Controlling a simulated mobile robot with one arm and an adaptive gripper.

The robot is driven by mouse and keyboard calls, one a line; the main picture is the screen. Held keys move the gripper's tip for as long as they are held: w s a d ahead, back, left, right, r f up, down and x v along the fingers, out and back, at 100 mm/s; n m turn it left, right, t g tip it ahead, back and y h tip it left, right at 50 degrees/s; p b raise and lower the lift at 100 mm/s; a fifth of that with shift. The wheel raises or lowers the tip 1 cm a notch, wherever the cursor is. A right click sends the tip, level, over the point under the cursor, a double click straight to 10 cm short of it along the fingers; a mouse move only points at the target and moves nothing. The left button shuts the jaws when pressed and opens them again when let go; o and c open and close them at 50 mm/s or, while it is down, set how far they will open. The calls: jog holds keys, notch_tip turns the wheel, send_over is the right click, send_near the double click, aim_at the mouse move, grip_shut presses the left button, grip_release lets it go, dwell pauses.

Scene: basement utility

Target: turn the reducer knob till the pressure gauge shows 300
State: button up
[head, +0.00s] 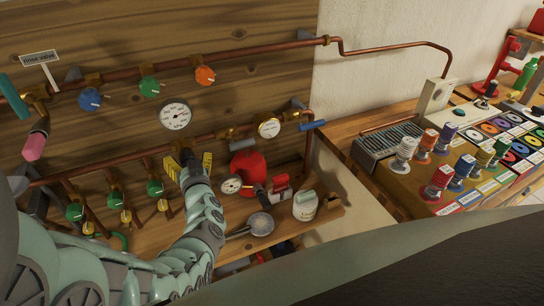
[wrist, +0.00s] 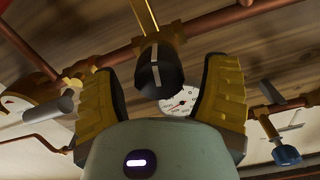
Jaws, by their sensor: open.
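A black knob with a white line (wrist: 158,72), apparently the reducer knob, sits on a brass body on the copper pipe in the wrist view. My gripper (wrist: 160,82) is open, with a yellow finger on each side of the knob and visible gaps. In the head view my gripper (head: 188,164) is at the lower pipe and hides the knob. A round white gauge (head: 175,116) is on the wooden board just above it. A smaller brass-rimmed gauge (head: 269,128) is to its right. A white gauge face (wrist: 180,104) shows behind the knob in the wrist view. I cannot read its value.
Blue (head: 90,99), green (head: 149,87) and orange (head: 205,76) knobs line the upper pipe. Several green knobs (head: 155,187) hang lower left. A red tank (head: 248,166) with a gauge (head: 231,184) stands close right of my gripper. A blue-handled valve (head: 312,126) is farther right.

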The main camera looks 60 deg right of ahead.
jog(key=shift+o, duration=0.3)
jog(key=c, duration=1.3)
jog(key=shift+o, duration=0.2)
jog(key=shift+a+f, duration=0.1)
jog(key=n+b, duration=0.3)
jog(key=n, duration=0.1)
jog(key=shift+w+a+f+b, duration=0.1)
jog(key=shift+f+b, duration=0.1)
jog(key=shift+b, duration=0.15)
jog(key=n+b, duration=0.4)
jog(key=shift+f+b, duration=0.1)
jog(key=shift+b, duration=0.2)
jog(key=n+b, duration=0.5)
jog(key=shift+n, duration=0.3)
jog(key=shift+r+n+b, duration=0.2)
jog(key=shift+n+b, duration=0.9)
jog(key=shift+n, duration=0.4)
